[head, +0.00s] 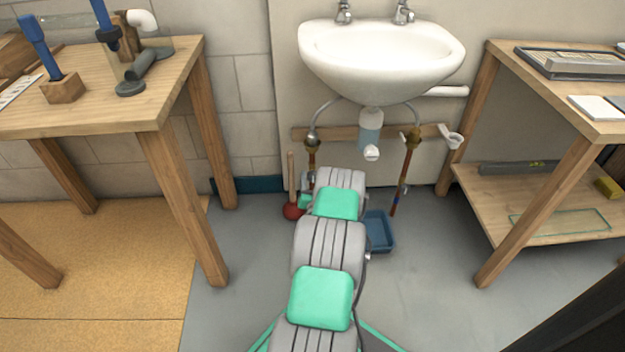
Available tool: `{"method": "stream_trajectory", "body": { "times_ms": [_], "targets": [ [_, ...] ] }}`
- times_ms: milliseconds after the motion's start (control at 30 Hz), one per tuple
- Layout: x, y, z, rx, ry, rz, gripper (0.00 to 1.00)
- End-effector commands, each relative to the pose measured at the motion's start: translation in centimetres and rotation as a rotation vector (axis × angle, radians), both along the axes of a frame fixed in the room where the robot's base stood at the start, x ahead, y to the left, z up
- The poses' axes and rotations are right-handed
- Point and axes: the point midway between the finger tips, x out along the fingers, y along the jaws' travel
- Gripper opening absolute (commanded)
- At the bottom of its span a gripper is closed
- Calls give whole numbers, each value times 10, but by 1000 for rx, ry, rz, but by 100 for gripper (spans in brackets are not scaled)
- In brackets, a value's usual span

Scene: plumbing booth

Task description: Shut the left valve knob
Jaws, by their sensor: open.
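The left valve (311,143) is a small brass fitting under the left side of the white sink, on the pipe below the grey supply hose. Its knob cannot be made out clearly. The right valve (413,138) is a similar brass fitting under the sink's right side. My arm reaches forward from the bottom of the head view, and its far visible link lies just below and right of the left valve. My gripper is hidden behind the arm links, so its fingers and any contact with the valve do not show.
The sink (382,55) overhangs the valves, with a bottle-shaped trap (370,127) between them. A red plunger (292,211) and blue tray (379,231) stand on the floor. Wooden workbenches (110,115) (530,85) flank both sides.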

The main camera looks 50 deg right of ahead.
Motion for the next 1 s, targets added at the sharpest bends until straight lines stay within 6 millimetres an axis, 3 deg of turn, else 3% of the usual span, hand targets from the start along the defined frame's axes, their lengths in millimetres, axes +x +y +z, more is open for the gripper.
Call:
{"method": "stream_trajectory", "body": {
  "times_ms": [367, 1000],
  "targets": [
    [6, -4, 1, 0, -1, 2, 57],
    [6, -4, 1, -1, -1, 3, 5]
  ]
}}
